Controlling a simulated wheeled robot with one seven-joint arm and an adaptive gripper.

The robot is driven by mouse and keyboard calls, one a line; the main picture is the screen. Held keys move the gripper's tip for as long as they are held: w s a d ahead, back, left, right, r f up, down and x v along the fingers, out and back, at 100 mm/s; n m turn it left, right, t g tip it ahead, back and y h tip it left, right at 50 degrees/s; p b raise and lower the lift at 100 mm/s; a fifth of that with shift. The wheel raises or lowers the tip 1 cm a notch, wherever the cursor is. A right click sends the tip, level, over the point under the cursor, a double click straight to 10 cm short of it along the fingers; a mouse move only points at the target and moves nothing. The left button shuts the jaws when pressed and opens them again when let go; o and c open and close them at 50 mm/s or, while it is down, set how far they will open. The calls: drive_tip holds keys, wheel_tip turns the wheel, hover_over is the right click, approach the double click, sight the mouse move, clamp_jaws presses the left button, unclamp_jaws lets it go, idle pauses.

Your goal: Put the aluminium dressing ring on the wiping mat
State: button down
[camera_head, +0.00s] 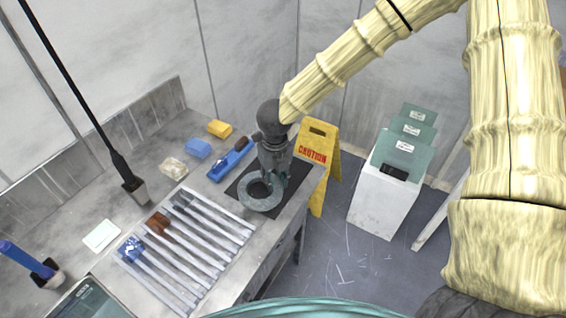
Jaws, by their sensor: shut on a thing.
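The grey dressing ring (259,203) is at the near part of the dark wiping mat (295,181), on the bench. It looks roughly level, and I cannot tell whether it rests on the mat or hangs just above it. My gripper (273,176) points down over the mat from the upper right and is shut on the ring's far right side. The fingertips and the part of the ring between them are small and partly hidden. The mat's middle is covered by my gripper and the ring.
A slatted rack (190,244) with brushes lies left of the mat. A blue tool (232,160), a blue block (197,148) and a yellow block (219,128) lie behind it. A yellow caution sign (318,160) and a white bin (386,198) stand on the floor right of the bench.

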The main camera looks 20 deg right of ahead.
drive_tip(key=w+d+p, duration=0.1)
drive_tip(key=w, duration=0.1)
drive_tip(key=w+d+p, duration=0.1)
drive_tip(key=w+d, duration=0.1)
drive_tip(key=w, duration=0.1)
drive_tip(key=w+d+p, duration=0.1)
drive_tip(key=w+d, duration=0.1)
drive_tip(key=shift+w+d+f, duration=0.2)
drive_tip(key=shift+w+f, duration=0.15)
drive_tip(key=shift+w+d+f+p, duration=0.1)
drive_tip(key=shift+w+d+p, duration=0.05)
drive_tip(key=shift+p, duration=0.25)
drive_tip(key=shift+f+p, duration=0.8)
drive_tip(key=shift+f, duration=0.9)
drive_tip(key=shift+f, duration=0.15)
drive_tip(key=c, duration=1.1)
unclamp_jaws()
drive_tip(key=shift+r, duration=0.25)
wheel_tip(320, 180, up, 12)
drive_tip(key=b, duration=0.3)
drive_tip(key=shift+d+f, duration=0.1)
